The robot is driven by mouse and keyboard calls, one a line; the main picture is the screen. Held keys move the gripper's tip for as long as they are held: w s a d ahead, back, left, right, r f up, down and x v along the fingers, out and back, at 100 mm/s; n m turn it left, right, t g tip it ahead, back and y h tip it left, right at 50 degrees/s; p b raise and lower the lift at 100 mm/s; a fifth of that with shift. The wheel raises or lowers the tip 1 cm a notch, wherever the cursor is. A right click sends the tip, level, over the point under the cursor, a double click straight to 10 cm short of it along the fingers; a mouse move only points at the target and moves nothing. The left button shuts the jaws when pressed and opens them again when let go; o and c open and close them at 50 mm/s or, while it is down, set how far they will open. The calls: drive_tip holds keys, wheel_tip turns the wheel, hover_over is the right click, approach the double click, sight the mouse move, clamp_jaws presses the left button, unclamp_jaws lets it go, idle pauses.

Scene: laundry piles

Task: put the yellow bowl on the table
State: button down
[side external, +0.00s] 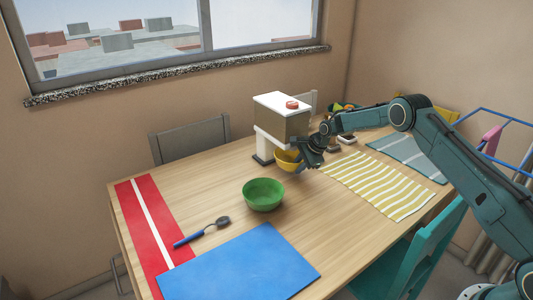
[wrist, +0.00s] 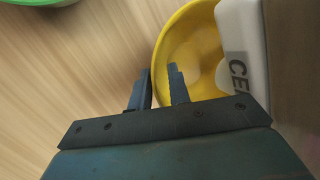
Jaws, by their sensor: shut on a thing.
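The yellow bowl (side external: 286,161) is at the front of the dispenser, on its right side, in the side view. It also fills the upper right of the wrist view (wrist: 195,45). My gripper (side external: 301,160) is at the bowl's right side. In the wrist view my gripper (wrist: 159,82) has one finger on each side of the bowl's rim, shut on it. The bowl looks roughly upright; I cannot tell whether its base touches the table. The wooden table (side external: 225,183) lies below.
The dispenser (side external: 283,120), with a white part lettered "CE" (wrist: 237,35), is close against the bowl. A green bowl (side external: 263,194), spoon (side external: 205,231), blue mat (side external: 240,265), red mat (side external: 150,230) and striped cloth (side external: 378,185) lie on the table. Bare wood shows around the green bowl.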

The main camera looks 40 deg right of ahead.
drive_tip(key=shift+f, duration=1.35)
drive_tip(key=shift+f, duration=0.15)
drive_tip(key=c, duration=1.3)
unclamp_jaws()
drive_tip(key=shift+s+d+r, duration=0.1)
drive_tip(key=shift+s+r, duration=0.05)
drive_tip(key=shift+r, duration=0.3)
drive_tip(key=v, duration=1.1)
drive_tip(key=shift+s+r, duration=0.1)
